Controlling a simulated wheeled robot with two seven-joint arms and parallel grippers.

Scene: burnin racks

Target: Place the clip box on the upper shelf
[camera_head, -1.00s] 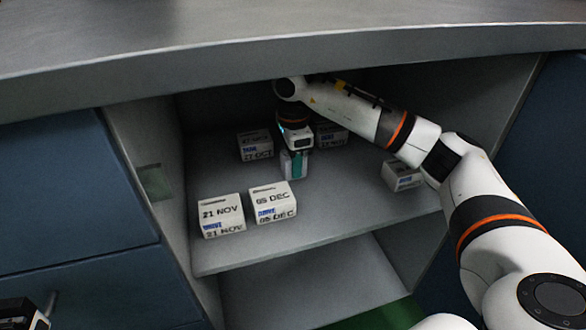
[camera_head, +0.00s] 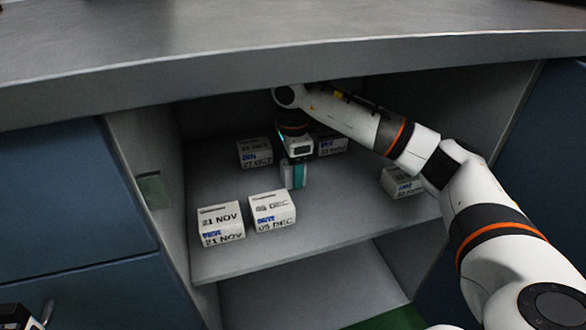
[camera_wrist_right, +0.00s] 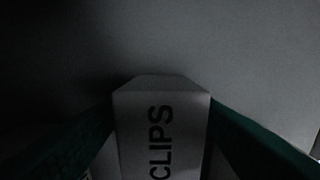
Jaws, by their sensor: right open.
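The clip box (camera_wrist_right: 160,130) is white with black CLIPS lettering and stands between the two green fingers of my right gripper in the right wrist view. In the head view, my right gripper (camera_head: 293,176) reaches down over the shelf (camera_head: 330,205) inside the cabinet. The pale side of the clip box (camera_head: 286,176) shows beside a teal finger, low at the shelf surface. The fingers are open around the box. Its lower part is partly hidden by the gripper. A dark and white part at the lower left corner may belong to my left arm; its jaws cannot be made out.
Dated white boxes stand on the same shelf: 21 NOV (camera_head: 221,224), 05 DEC (camera_head: 272,210), one at the back left (camera_head: 255,153), one behind my gripper (camera_head: 331,143) and one at the right (camera_head: 400,182). The countertop (camera_head: 290,50) overhangs the opening.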

